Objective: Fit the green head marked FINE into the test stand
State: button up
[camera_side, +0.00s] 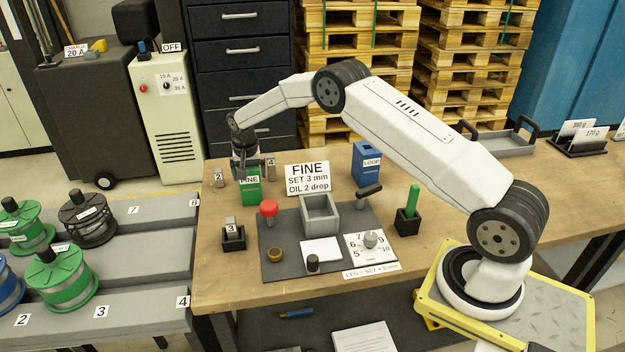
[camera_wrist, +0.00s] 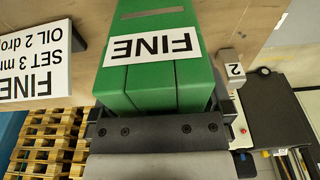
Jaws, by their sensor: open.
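The green head marked FINE (camera_side: 250,190) stands on the table, left of the white sign that reads FINE. In the wrist view the green head (camera_wrist: 155,88) fills the middle, with its label upside down. My gripper (camera_side: 246,166) is over the head's top, pointing down. Its jaws are open, with a finger on either side of the head; I cannot tell if they touch it. The test stand (camera_side: 270,241) is a dark plate with a grey open-topped box (camera_side: 319,213), a red knob (camera_side: 268,208) and a dial (camera_side: 369,245). The box looks empty.
The FINE sign (camera_side: 307,178) stands close right of the head. Small grey blocks marked 2 (camera_side: 218,178) and 4 (camera_side: 271,170) stand near my gripper. A blue LOOP head (camera_side: 367,163) and a black holder with a green stick (camera_side: 408,220) are to the right.

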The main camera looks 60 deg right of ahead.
grip_shut()
jog(key=shift+w+r, duration=0.1)
jog(key=shift+r, duration=0.05)
jog(key=shift+r, duration=0.15)
jog(key=shift+r, duration=1.3)
jog(key=shift+s+r, duration=0.4)
jog(key=shift+r, duration=0.2)
jog(key=s+r, duration=0.2)
jog(key=r, duration=0.1)
jog(key=s+r, duration=0.2)
jog(key=shift+a, duration=0.4)
jog(key=s+a+r, duration=0.1)
jog(key=s+r, duration=0.2)
jog(key=s, duration=0.6)
jog(key=shift+a+r, duration=0.25)
jog(key=shift+r, duration=0.15)
